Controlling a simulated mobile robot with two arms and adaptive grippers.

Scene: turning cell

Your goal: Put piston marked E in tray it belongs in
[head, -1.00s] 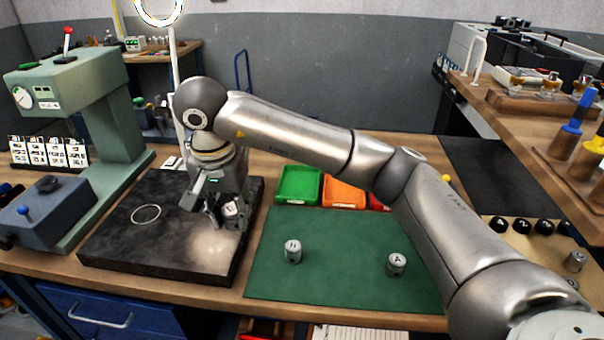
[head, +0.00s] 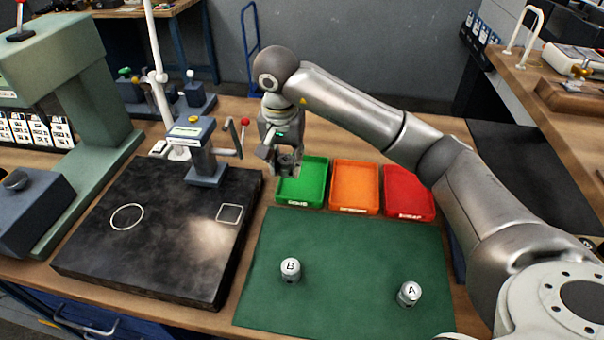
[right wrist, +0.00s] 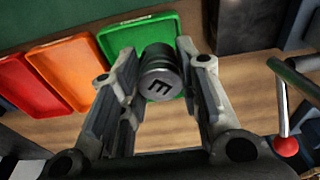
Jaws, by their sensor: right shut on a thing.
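My right gripper (head: 287,168) is shut on the piston marked E (right wrist: 159,84), a grey metal cylinder with a dark letter on its end. The gripper hangs beside and above the left part of the green tray (head: 303,199); in the head view the piston is mostly hidden by the fingers. The orange tray (head: 354,208) and the red tray (head: 407,212) stand to the right of the green one. All three look empty, and their front labels are too small to read surely. My left gripper is not in view.
Pistons marked B (head: 290,270) and A (head: 409,294) stand on the green mat (head: 345,245). A black plate (head: 130,240) with a gauge stand (head: 206,165) and a red-knobbed lever (head: 244,122) is at the left. The mat's middle is clear.

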